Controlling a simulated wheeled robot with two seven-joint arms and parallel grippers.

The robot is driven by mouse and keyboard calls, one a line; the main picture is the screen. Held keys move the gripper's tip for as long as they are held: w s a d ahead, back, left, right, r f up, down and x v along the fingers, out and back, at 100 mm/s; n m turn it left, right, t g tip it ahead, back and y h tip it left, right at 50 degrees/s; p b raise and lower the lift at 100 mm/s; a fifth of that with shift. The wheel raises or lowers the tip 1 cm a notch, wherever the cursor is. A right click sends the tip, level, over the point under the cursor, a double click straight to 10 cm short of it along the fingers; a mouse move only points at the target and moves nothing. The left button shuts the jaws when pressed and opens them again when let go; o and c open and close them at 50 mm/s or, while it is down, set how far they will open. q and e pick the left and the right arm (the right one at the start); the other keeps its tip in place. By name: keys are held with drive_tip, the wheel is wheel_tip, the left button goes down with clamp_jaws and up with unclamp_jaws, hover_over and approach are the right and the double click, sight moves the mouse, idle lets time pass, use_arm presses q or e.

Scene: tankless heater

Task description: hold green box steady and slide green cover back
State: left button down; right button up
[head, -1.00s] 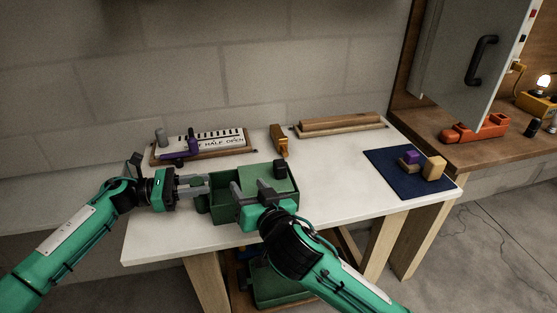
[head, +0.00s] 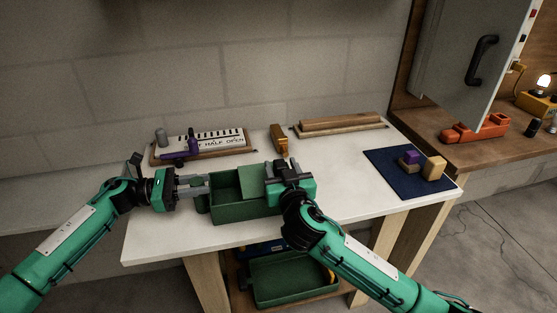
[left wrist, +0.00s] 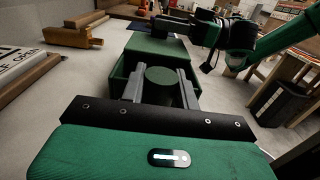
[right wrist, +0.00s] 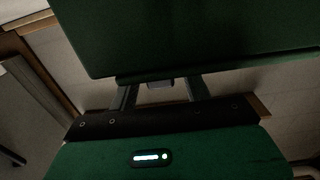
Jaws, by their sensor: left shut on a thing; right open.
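The green box (head: 242,208) stands on the white table, its left part uncovered and its inside showing. The green cover (head: 255,179) lies over its right part; the cover's dark knob is hidden behind my right gripper in the head view. My left gripper (head: 203,185) is shut on the round green handle at the box's left end; the handle (left wrist: 165,86) shows between the fingers in the left wrist view. My right gripper (head: 284,169) is open above the cover's right part. In the right wrist view a small dark piece (right wrist: 160,83) shows between its fingers (right wrist: 160,97), below a large green surface.
A "HALF OPEN" sign board (head: 215,143) with a purple piece lies behind the box. A wooden piece (head: 279,139) and a long wooden block (head: 340,124) stand at the back. A blue mat (head: 390,177) with blocks lies at right. The table's front left is clear.

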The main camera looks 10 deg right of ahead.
sight(279, 160)
drive_tip(key=shift+w, duration=1.7)
clamp_jaws()
